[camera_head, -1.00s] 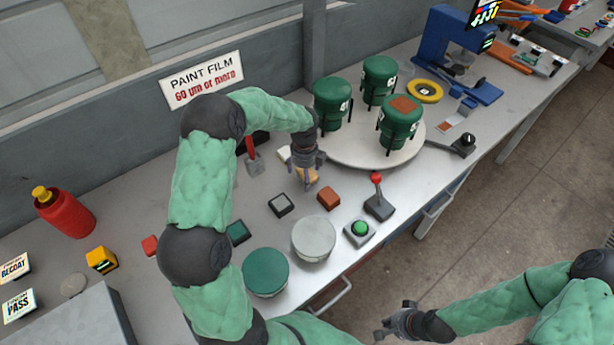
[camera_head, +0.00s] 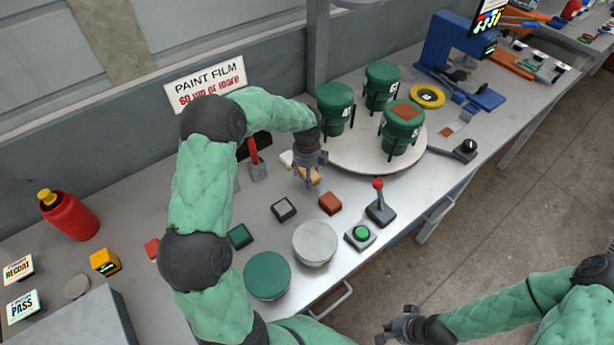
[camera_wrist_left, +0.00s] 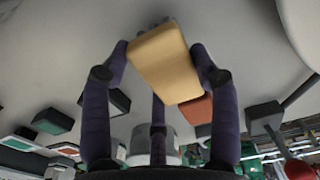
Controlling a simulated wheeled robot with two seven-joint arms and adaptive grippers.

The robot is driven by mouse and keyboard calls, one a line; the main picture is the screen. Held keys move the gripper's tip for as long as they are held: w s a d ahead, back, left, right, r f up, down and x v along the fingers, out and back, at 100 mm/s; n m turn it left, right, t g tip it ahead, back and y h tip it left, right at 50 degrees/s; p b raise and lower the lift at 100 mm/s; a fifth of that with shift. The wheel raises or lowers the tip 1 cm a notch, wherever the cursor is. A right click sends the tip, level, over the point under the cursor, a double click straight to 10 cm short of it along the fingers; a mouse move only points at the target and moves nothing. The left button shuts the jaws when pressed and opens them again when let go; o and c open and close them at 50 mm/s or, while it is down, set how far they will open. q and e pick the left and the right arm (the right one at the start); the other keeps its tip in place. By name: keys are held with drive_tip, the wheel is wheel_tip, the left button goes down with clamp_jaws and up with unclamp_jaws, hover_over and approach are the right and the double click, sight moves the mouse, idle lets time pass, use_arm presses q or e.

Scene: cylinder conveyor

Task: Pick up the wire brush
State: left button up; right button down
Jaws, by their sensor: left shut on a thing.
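The wire brush is a tan wooden block (camera_wrist_left: 165,62) with a small grey patch, perhaps bristles, at its far end. It also shows as a small tan patch under my left gripper in the head view (camera_head: 313,177). My left gripper (camera_wrist_left: 162,70) is shut on it, with dark fingers on both sides of the block and one finger below. In the head view the left gripper (camera_head: 306,176) is over the table, just left of the round turntable. My right gripper (camera_head: 392,326) is empty, its fingers apart, off the table's front edge.
Green pots (camera_head: 382,85) stand on the white turntable (camera_head: 360,160) to the right. A red-handled scraper (camera_head: 254,158) lies left of the left gripper. A red-brown block (camera_head: 330,203), a red-knobbed lever (camera_head: 380,205) and a green button (camera_head: 361,234) are in front.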

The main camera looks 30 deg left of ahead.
use_arm(q)
drive_tip(key=w+d+r+p, duration=0.3)
drive_tip(key=d+r, duration=0.7)
drive_tip(key=d, duration=0.3)
drive_tip(key=shift+d+r, duration=0.3)
drive_tip(key=shift+r, duration=0.05)
drive_tip(key=shift+w, duration=0.1)
drive_tip(key=o, duration=0.6)
drive_tip(key=c, duration=0.5)
drive_tip(key=shift+c, duration=0.2)
